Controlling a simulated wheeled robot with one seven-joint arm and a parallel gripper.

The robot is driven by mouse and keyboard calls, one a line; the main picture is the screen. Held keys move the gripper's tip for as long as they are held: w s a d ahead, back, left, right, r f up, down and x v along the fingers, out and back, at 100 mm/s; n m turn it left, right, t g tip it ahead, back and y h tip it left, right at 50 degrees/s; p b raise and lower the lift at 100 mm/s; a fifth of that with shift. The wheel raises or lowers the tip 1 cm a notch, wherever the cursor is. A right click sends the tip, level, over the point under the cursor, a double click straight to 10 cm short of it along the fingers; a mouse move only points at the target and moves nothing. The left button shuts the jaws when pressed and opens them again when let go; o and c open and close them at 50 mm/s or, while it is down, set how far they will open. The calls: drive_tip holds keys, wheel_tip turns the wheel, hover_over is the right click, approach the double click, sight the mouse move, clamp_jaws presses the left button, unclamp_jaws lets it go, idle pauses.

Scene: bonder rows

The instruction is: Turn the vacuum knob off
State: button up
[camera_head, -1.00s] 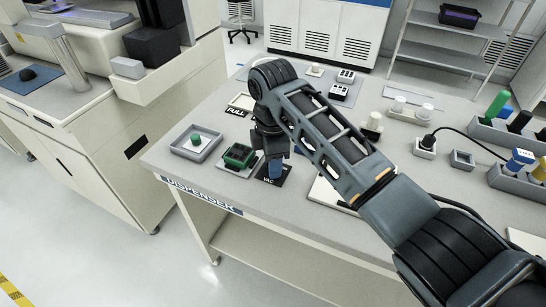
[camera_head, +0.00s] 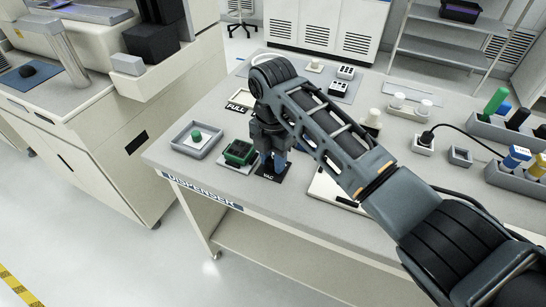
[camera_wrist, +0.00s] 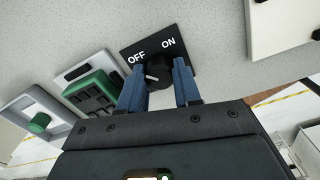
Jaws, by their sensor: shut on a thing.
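The vacuum knob (camera_wrist: 158,74) is black and round with a short white mark on its left side. It sits on a black plate (camera_wrist: 126,53) printed OFF at left and ON at right. The plate also shows in the head view (camera_head: 269,178), with a VAC label at its front. My gripper (camera_wrist: 161,67) has its two blue fingers on either side of the knob and is shut on it. In the head view my gripper (camera_head: 273,162) points down over the plate and hides the knob.
A green-topped block (camera_head: 238,152) stands close left of the plate. Further left is a grey tray (camera_head: 213,143) with a green knob (camera_head: 196,136). A pale panel (camera_head: 325,187) lies to the right. The table's front edge with the DISPENSER label (camera_head: 200,189) is near.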

sight(273, 160)
idle(0.4)
drive_tip(key=o, duration=1.1)
drive_tip(key=shift+c, duration=0.2)
wheel_tip(273, 160, up, 8)
drive_tip(key=shift+f+b, duration=0.1)
drive_tip(key=shift+b, duration=0.3)
